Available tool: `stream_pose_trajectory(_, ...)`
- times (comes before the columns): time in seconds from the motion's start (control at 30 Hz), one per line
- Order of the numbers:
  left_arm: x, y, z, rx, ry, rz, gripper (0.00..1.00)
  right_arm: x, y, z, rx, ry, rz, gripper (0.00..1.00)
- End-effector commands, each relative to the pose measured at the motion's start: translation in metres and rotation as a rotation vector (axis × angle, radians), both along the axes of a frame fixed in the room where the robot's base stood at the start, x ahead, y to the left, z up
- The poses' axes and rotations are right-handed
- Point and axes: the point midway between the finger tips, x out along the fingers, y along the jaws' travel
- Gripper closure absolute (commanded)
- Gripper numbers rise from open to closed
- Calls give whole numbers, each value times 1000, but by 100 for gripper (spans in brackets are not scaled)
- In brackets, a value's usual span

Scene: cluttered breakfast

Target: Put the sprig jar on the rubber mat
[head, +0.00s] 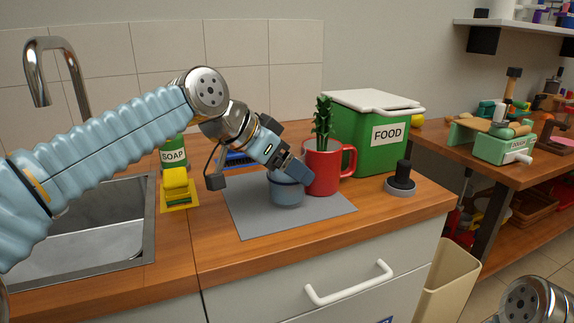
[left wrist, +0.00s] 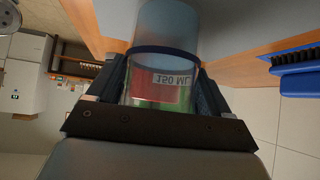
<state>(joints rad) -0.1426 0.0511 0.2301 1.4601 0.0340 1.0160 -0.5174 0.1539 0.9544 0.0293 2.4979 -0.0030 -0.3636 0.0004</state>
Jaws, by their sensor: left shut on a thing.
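The grey mat (head: 250,221) lies flat on the counter. My left gripper (head: 288,178) is shut on a blue-grey see-through jar (head: 287,193) with a dark blue band. The jar is upright over the mat; I cannot tell whether its base touches. In the left wrist view the jar (left wrist: 165,65) sits between the fingers, and a "150 ML" marking shows upside down. A green sprig (head: 323,122) rises at the red mug (head: 322,170), just right of the gripper. I cannot tell whether it stands in the mug or behind it. No sprig shows in the held jar.
A green FOOD bin (head: 360,148) stands behind the mug. A black-handled round object (head: 401,181) is right of the mat. A soap bottle (head: 173,153) and yellow sponge (head: 176,187) are left, near the sink (head: 110,235). A blue brush (left wrist: 295,62) lies behind. The mat's front is clear.

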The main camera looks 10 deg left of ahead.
Motion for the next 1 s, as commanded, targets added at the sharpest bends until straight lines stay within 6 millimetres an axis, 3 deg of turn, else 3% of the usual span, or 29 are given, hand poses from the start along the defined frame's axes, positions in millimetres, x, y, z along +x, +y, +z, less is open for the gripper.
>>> stream_pose_trajectory(0.17,0,0,-3,-1,-1,0,70,0,0,-4,0,0,0,32)
stream_pose_trajectory(0.2,0,0,-4,0,0,0,19,0,0,-4,0,0,0,32)
stream_pose_trajectory(0.33,0,0,-3,0,0,0,0,0,0,-3,0,0,0,32)
stream_pose_trajectory(0.67,-2,2,4,0,-1,1,0,0,0,1,0,0,0,32)
stream_pose_trajectory(1.0,-40,40,55,-1,-4,2,0,0,0,5,0,0,1,32)
